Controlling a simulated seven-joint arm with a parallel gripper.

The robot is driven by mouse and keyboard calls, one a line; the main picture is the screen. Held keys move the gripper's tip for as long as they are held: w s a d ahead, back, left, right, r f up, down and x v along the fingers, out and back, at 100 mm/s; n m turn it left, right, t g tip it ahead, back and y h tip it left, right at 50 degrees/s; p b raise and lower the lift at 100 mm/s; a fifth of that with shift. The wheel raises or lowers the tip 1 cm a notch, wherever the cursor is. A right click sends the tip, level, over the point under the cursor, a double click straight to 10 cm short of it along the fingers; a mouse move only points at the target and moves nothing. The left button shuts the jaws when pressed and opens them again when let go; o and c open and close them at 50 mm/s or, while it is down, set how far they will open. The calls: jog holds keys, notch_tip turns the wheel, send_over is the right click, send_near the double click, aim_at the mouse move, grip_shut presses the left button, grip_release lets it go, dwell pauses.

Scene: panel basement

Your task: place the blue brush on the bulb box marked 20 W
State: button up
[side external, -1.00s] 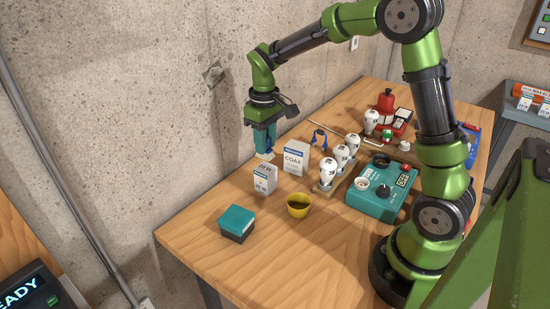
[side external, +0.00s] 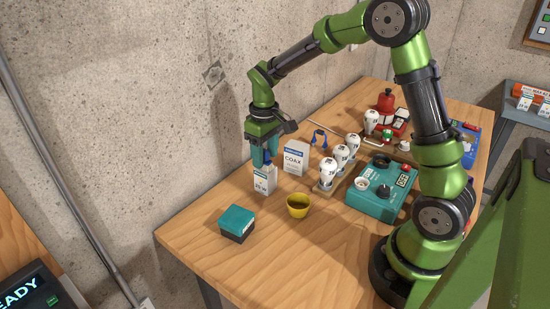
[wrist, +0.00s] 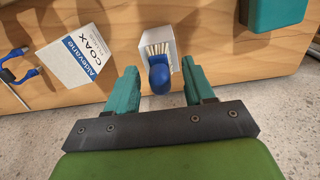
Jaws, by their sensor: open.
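The blue brush (wrist: 158,76) with pale bristles is on top of the white bulb box (wrist: 170,38) in the wrist view. It also shows as a blue patch (side external: 267,157) above the box (side external: 262,183) in the side external view. The box stands upright on the table; its printed wattage is too small to read surely. My gripper (wrist: 159,72) is open, with its teal fingers on either side of the brush and a gap to each. In the side external view my gripper (side external: 264,157) is low over the box top.
A COAX box (side external: 296,158) stands close to the right of the bulb box. A teal-lidded box (side external: 237,223) and a yellow bowl (side external: 298,206) are nearer the front. The left front table is clear.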

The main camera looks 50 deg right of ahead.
aim_at(265, 150)
notch_tip(265, 150, up, 11)
jog(key=s+a+r+m+t+y, duration=0.1)
jog(key=s+a+r+m+t, duration=0.1)
jog(key=s, duration=0.7)
jog(key=s+a+r+m+t+y, duration=0.1)
jog(key=s+a+m+t, duration=0.1)
jog(key=s+a+t, duration=0.3)
jog(key=s, duration=0.4)
jog(key=shift+a+r, duration=0.15)
jog(key=shift+r, duration=0.25)
jog(key=shift+o, duration=0.4)
